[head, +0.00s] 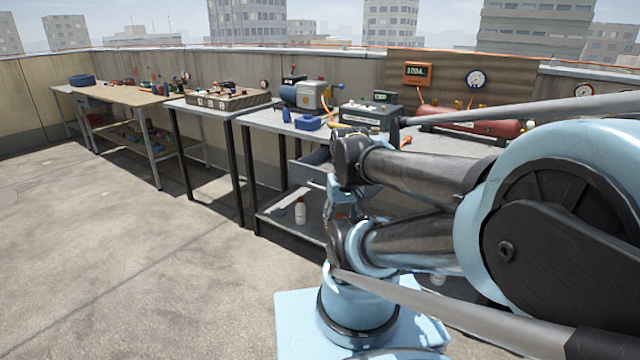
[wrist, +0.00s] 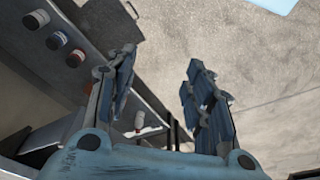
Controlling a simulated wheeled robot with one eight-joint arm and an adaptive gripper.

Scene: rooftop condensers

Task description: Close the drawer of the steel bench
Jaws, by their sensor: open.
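The steel bench (head: 262,121) stands right of centre in the head view, with a grey top and dark legs. Its grey drawer (head: 308,168) juts out below the top, so it is open. My arm hides the drawer's right part and the handle. In the wrist view my gripper (wrist: 166,68) is open, with its two fingers well apart and nothing between the tips. In the head view the gripper is hidden or hard to pick out behind the arm links. I cannot tell whether it touches the drawer.
A white bottle (head: 300,211) stands on the bench's lower shelf. A blue-grey machine (head: 303,95), a meter box (head: 371,115) and a red tank (head: 468,122) are on top. A wooden bench (head: 118,95) stands farther left. The concrete floor in front is clear.

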